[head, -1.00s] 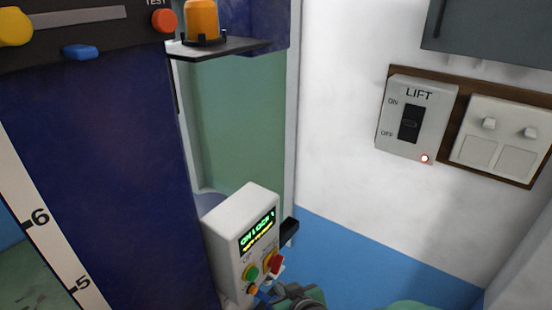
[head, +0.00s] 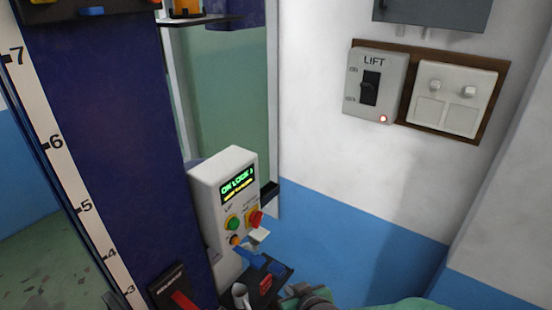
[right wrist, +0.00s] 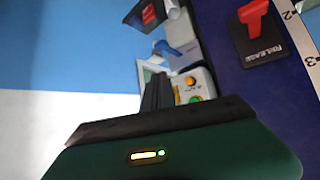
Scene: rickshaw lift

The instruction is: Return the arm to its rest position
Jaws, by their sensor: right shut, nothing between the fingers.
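My right gripper (head: 290,292) shows at the bottom edge of the head view, with part of its green arm to its right. In the right wrist view its dark fingers (right wrist: 158,92) are together, with nothing between them. They point toward the white control box (head: 226,200), which has a lit green and yellow display, a green button (head: 233,222) and a red knob (head: 256,218). From these views I cannot tell whether the fingers touch anything. My left gripper is not in view.
A small dark shelf (head: 285,272) with blue, red and white items sits below the control box. A red release lever (right wrist: 254,18) is on the blue column (head: 110,150). A LIFT switch box (head: 374,85) with a red light is on the wall.

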